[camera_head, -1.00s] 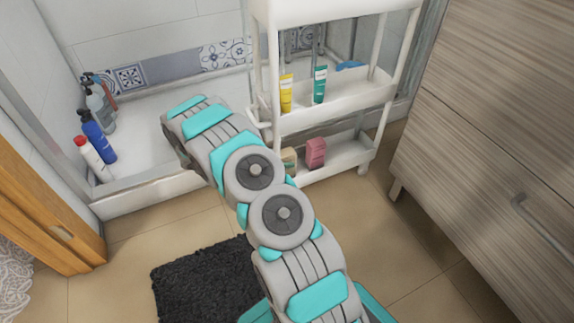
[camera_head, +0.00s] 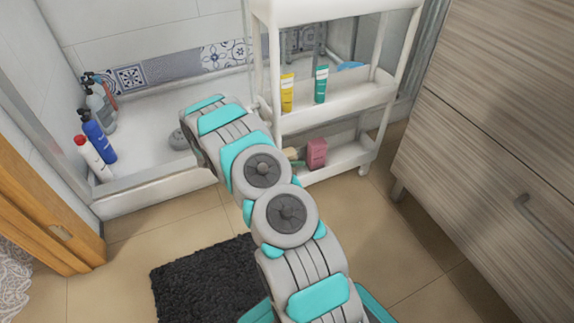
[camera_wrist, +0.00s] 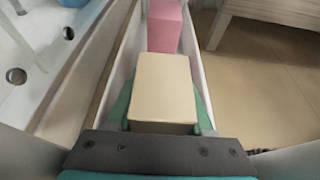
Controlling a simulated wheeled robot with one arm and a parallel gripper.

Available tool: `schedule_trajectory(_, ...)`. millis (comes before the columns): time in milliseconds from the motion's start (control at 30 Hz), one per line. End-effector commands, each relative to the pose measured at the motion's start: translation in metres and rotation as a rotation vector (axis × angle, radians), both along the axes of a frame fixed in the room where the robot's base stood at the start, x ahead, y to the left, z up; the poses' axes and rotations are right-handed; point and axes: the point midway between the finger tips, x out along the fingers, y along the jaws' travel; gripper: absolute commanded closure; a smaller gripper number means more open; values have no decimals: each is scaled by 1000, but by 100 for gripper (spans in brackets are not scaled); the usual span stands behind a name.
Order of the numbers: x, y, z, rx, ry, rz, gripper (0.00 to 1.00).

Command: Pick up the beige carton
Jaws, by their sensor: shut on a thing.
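The beige carton (camera_wrist: 162,88) is a plain tan box in the middle of the wrist view. My gripper (camera_wrist: 162,108) has its teal fingers against the left and right sides of the carton, shut on it. The carton is within the walls of the white cart's bottom shelf; whether it touches the shelf floor cannot be told. In the head view, my arm hides most of the carton and the gripper.
A pink box (camera_head: 317,153) stands beside the carton on the bottom shelf (camera_head: 350,158); it also shows beyond the carton in the wrist view (camera_wrist: 164,27). Yellow (camera_head: 287,92) and green (camera_head: 320,85) tubes stand on the shelf above. A wooden cabinet (camera_head: 480,130) is at right.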

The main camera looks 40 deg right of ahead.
Motion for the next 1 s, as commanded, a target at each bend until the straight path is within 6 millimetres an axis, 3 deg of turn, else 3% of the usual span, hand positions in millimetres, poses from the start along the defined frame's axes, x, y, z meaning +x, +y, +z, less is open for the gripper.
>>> schedule_trajectory(33, 0, 0, 0, 0, 0, 0, 81)
schedule_trajectory(200, 0, 0, 0, 0, 0, 0, 100)
schedule_trajectory(567, 0, 0, 3, 0, -1, 0, 100)
schedule_trajectory(900, 0, 0, 31, -1, -1, 1, 100)
schedule_trajectory(1000, 1, 3, 28, -38, 11, 1, 100)
